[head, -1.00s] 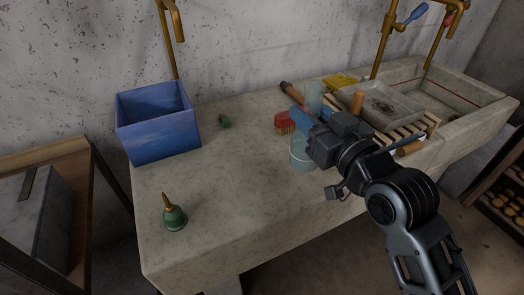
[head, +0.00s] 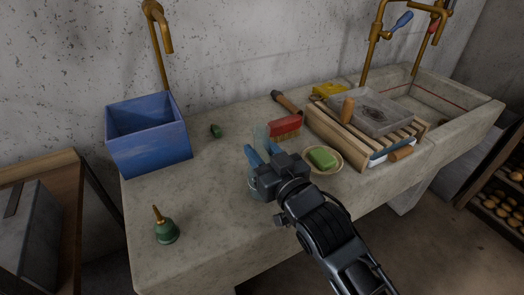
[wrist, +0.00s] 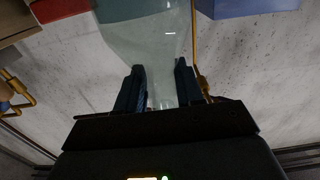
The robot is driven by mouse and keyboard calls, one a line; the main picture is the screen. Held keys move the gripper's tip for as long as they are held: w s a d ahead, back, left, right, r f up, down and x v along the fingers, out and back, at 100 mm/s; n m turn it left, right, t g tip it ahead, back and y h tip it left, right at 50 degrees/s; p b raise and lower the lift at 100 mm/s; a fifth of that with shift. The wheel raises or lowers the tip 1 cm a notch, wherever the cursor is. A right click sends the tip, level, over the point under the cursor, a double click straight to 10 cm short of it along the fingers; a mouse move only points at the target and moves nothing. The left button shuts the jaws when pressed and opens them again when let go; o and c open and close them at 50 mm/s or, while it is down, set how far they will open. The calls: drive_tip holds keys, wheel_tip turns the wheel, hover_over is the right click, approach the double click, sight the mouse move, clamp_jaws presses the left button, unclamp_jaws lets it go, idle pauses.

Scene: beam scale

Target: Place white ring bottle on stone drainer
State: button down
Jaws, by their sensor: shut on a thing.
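My gripper (head: 258,160) is shut on a pale, see-through bottle. In the wrist view the bottle (wrist: 153,45) has its narrow neck between the two fingers, and its wide body extends away from them. In the head view my gripper hides much of the bottle (head: 257,188), and pale glass shows beside and behind the fingers. No white ring can be made out. A grey stone-like tray (head: 392,125), perhaps the stone drainer, sits on a slatted wooden rack (head: 345,135) at the right, apart from my gripper.
A soap dish (head: 335,165) with green soap and a red brush (head: 285,125) lie between my gripper and the rack. A blue box (head: 150,150) and a green oil can (head: 166,230) stand left.

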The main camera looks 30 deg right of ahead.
drive_tip(key=c, duration=0.7)
unclamp_jaws()
drive_tip(key=s+b, duration=0.2)
drive_tip(key=s, duration=1)
drive_tip(key=s+f+g, duration=0.1)
drive_tip(key=s, duration=0.8)
drive_tip(key=s+f+g, duration=0.1)
drive_tip(key=s, duration=0.9)
drive_tip(key=s+f+g, duration=0.1)
drive_tip(key=s+f, duration=0.1)
drive_tip(key=s, duration=0.7)
drive_tip(key=shift+s, duration=0.3)
